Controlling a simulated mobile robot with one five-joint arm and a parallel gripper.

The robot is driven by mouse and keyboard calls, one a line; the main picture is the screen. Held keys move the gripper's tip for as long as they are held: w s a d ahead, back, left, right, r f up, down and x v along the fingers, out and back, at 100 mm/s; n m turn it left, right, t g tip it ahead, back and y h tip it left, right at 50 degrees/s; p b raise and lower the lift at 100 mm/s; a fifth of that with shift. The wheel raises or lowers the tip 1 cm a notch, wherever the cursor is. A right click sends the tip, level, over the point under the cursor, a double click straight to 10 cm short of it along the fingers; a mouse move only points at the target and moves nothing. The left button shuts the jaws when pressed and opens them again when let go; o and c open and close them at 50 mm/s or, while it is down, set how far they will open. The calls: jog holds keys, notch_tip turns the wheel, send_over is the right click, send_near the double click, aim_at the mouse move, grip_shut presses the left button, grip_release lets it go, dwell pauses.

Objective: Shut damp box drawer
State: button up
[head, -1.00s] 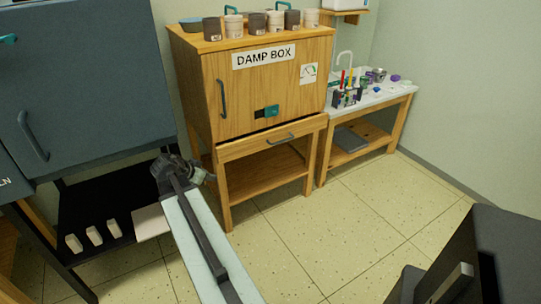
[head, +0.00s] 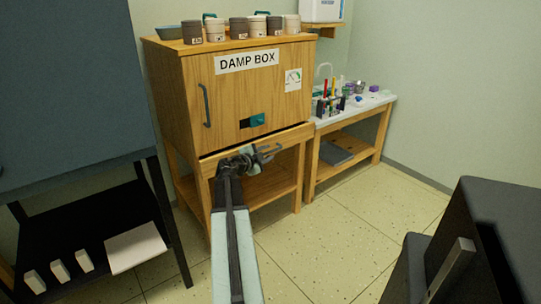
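The damp box (head: 235,90) is a wooden cabinet with a "DAMP BOX" label, a dark door handle and a teal latch (head: 257,120). Its drawer (head: 295,134) is a shallow wooden front below the door. A dark gap shows above the drawer front, which seems to stand out a little. My gripper (head: 267,153) is in front of the drawer and overlaps the place of its handle. I cannot tell whether it touches, or whether the grey prongs there are fingers or handle. The left part of the drawer front is partly hidden by my arm.
Pots (head: 238,28) stand on top of the box. A sink table (head: 377,101) with tools is at the right. A dark cabinet on a black stand (head: 165,220) is at the left.

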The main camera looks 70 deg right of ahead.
jog(key=x, duration=0.2)
jog(key=shift+s+d+f, duration=0.1)
jog(key=shift+d+f, duration=0.05)
jog(key=shift+d, duration=0.2)
grip_shut()
jog(key=shift+a, duration=0.1)
dwell(0.9)
